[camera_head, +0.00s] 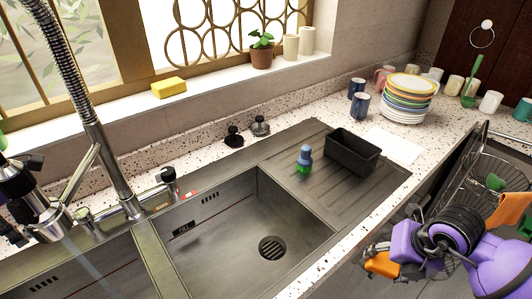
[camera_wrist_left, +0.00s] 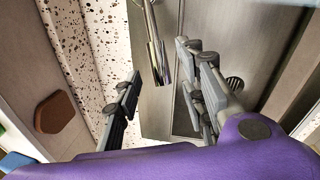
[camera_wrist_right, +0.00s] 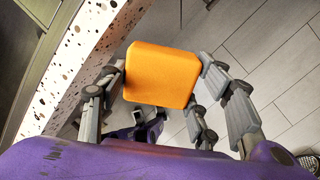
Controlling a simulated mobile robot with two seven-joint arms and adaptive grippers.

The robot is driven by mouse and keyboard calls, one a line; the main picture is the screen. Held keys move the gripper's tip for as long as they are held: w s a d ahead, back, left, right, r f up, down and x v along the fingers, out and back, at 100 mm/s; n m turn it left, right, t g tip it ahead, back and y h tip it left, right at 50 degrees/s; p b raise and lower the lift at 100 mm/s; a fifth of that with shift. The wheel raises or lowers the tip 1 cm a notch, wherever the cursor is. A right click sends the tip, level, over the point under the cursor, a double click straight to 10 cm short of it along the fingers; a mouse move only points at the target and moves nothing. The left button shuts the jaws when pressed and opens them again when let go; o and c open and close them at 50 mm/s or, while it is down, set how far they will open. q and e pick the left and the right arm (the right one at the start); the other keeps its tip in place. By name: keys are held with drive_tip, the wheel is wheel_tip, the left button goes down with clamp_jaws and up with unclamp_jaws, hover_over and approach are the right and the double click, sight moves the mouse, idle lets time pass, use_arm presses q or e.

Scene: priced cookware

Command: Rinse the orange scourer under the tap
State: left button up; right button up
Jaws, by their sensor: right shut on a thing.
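The orange scourer (camera_head: 382,264) is held in my right gripper (camera_head: 400,250), out past the counter's front edge at the lower right of the head view. In the right wrist view the scourer (camera_wrist_right: 162,75) sits between the fingers, with floor tiles behind it. The tap (camera_head: 110,165), with a spring hose and a dark spray head (camera_head: 25,190), stands behind the sink at the left. Faint pale streaks show below it; I cannot tell if they are running water. In the left wrist view my left gripper (camera_wrist_left: 163,92) is open and empty, with the metal spout (camera_wrist_left: 155,55) showing beyond its fingers.
The sink basin (camera_head: 230,225) is empty, with a drain (camera_head: 272,248). A blue-and-green bottle (camera_head: 304,160) and a dark tub (camera_head: 352,152) stand on the drainboard. A wire rack (camera_head: 480,180) is close to my right arm. A yellow sponge (camera_head: 169,87) lies on the sill.

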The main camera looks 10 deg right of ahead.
use_arm(q)
drive_tip(key=shift+w+a+f, duration=0.1)
drive_tip(key=shift+w+f, duration=0.05)
drive_tip(key=shift+f, duration=0.65)
drive_tip(key=shift+w+a+f, duration=0.1)
drive_tip(key=shift+f, duration=0.7)
clamp_jaws()
